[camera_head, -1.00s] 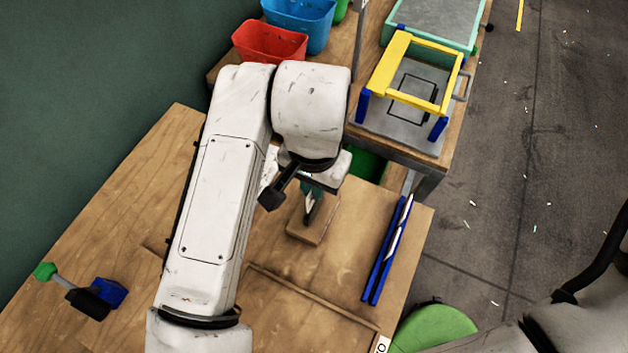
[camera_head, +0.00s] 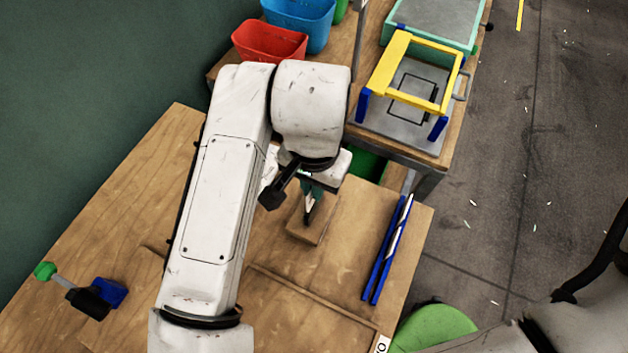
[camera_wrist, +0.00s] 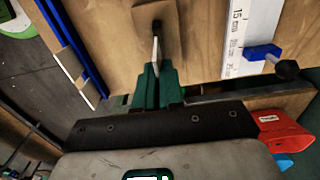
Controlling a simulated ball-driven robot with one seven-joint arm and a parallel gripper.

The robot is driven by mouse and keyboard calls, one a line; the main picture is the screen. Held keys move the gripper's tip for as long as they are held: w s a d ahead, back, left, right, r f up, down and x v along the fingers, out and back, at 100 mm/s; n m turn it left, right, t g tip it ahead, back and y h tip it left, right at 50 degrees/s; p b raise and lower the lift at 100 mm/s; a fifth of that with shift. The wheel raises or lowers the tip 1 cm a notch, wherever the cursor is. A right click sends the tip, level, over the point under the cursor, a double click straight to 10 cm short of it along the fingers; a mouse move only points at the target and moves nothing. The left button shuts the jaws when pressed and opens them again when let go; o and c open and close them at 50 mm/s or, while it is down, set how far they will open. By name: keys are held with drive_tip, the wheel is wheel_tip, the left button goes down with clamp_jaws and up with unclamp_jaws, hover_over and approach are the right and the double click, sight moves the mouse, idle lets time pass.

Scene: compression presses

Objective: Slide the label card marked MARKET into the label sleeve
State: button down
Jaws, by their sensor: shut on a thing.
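My gripper (camera_wrist: 156,84), with green fingers, is shut on a thin pale card (camera_wrist: 156,50), seen nearly edge-on. No MARKET lettering can be read on it. Its far end is at a dark slot in a small wooden block (camera_wrist: 168,15); I cannot tell how deep it sits. In the head view my gripper (camera_head: 311,200) is above the wooden block (camera_head: 305,231), with my arm covering part of it. A pair of blue rails (camera_head: 376,270) with a white strip between them lies to the right; I cannot tell whether this is the label sleeve.
A blue-and-black tool with a green knob (camera_head: 90,297) lies at the left of the table. A yellow-topped press frame (camera_head: 397,50), a red bin (camera_head: 268,43) and a blue bin (camera_head: 300,22) stand at the back. A white ruler (camera_wrist: 250,35) shows in the wrist view.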

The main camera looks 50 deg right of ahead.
drive_tip(key=shift+f+b, duration=1.85)
drive_tip(key=shift+f, duration=0.35)
drive_tip(key=c, duration=1.2)
unclamp_jaws()
drive_tip(key=shift+r, duration=0.1)
wheel_tip(320, 180, up, 11)
drive_tip(key=shift+f, duration=0.15)
